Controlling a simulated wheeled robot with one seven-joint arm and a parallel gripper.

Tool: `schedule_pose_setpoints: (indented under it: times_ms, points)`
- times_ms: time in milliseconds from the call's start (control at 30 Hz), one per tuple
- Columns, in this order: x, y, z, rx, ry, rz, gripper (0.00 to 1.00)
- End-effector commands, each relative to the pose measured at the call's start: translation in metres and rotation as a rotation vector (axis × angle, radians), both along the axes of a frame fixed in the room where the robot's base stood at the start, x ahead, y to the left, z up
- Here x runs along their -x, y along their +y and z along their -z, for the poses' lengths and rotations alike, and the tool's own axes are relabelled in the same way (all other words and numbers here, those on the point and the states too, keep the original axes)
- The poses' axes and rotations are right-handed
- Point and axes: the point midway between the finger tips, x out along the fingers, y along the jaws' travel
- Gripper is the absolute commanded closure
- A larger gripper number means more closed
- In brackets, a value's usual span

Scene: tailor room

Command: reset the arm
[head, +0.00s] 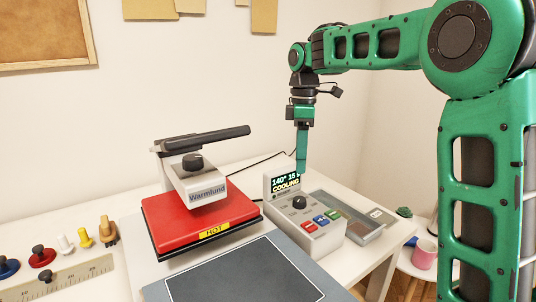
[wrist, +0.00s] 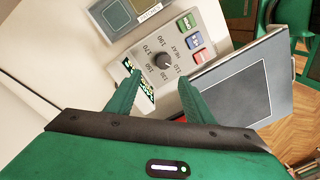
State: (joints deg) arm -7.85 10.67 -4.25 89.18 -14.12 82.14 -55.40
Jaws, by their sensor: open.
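My green arm reaches in from the right in the head view and bends down at the wrist. My gripper (head: 301,170) points down over the back of the grey control box (head: 305,234), close behind its small display (head: 284,183). The display reads 140° 15 and COOLING. In the wrist view my gripper (wrist: 158,80) is open, with its two fingers apart and nothing between them. The box's dark knob (wrist: 163,60) shows just beyond the fingertips. Whether the fingers touch the box cannot be told.
A heat press with a red plate (head: 190,221) marked HOT stands left of the box, with a dark pad (head: 240,275) in front. A grey tray (head: 352,212) lies to the right. A pink mug (head: 424,254) stands lower right.

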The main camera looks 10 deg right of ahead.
Motion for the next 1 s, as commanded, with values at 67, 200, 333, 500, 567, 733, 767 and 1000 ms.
schedule_pose_setpoints:
  times_ms: [67, 200, 333, 500, 567, 733, 767, 1000]
  points:
    - [0.004, -0.005, 0.0, 0.001, -0.001, 0.027, 0.52]
    - [0.031, -0.033, 0.004, 0.003, -0.004, 0.2, 0.52]
    - [0.078, -0.075, 0.016, 0.007, -0.008, 0.487, 0.52]
    - [0.153, -0.122, 0.042, 0.016, -0.01, 0.885, 0.52]
    - [0.181, -0.136, 0.053, 0.019, -0.011, 1.024, 0.52]
    - [0.261, -0.164, 0.091, 0.032, -0.012, 1.4, 0.52]
    - [0.275, -0.167, 0.098, 0.036, -0.011, 1.46, 0.52]
    - [0.346, -0.177, 0.14, 0.055, -0.009, 1.778, 0.52]
